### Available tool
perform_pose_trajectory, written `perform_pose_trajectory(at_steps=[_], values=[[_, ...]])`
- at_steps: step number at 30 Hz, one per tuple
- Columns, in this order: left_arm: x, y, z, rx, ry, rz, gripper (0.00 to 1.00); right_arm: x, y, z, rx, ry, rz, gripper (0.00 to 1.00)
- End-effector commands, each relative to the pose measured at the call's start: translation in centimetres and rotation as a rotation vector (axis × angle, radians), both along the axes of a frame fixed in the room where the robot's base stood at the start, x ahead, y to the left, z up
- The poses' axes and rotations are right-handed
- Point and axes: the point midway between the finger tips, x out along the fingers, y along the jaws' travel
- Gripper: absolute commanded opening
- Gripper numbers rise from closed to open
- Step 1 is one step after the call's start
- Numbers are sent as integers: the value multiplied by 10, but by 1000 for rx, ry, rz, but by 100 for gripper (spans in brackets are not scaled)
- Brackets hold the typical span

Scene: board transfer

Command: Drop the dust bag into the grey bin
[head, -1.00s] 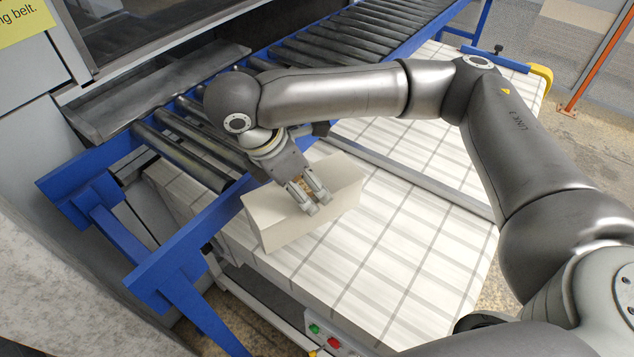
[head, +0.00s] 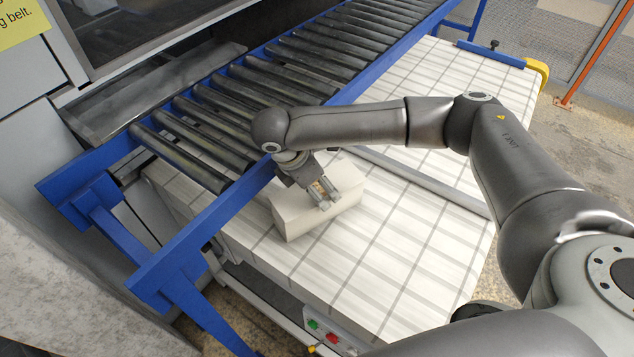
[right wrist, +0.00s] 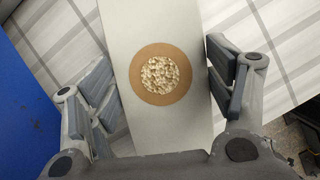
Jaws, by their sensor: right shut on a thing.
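The dust bag (head: 300,222) is a cream, box-shaped bag over the white gridded table top in the head view. In the right wrist view the bag (right wrist: 150,25) shows a round brown collar around an opening filled with pale debris. My right gripper (head: 330,198) is shut on the bag from above, with the fingers on its two sides. I cannot tell whether the bag still touches the table. The grey bin is not in view. My left gripper is not in view.
A blue-framed roller conveyor (head: 262,95) runs along the left and back of the table (head: 400,265). A grey rail crosses the table behind the bag. Green and red buttons (head: 333,337) sit on the front edge. The table's front right is clear.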

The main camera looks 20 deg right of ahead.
Motion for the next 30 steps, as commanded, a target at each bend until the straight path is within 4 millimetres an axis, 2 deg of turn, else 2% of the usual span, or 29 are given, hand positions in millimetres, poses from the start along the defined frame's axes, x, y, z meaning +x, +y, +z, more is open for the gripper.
perform_pose_trajectory(at_steps=[8, 9, 10, 23, 26, 30], values=[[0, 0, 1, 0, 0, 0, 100, 0, 0, -1, 0, -1, 0, 17], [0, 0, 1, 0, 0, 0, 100, 0, 0, -2, 0, -1, 0, 79], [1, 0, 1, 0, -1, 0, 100, 0, 0, -2, 0, -1, 0, 83], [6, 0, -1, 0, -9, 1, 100, 0, 1, 1, 1, -1, 0, 85], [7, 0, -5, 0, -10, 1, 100, 0, 7, 11, 2, -3, 2, 85], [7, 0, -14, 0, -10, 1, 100, -1, 18, 37, 4, -4, 4, 85]])
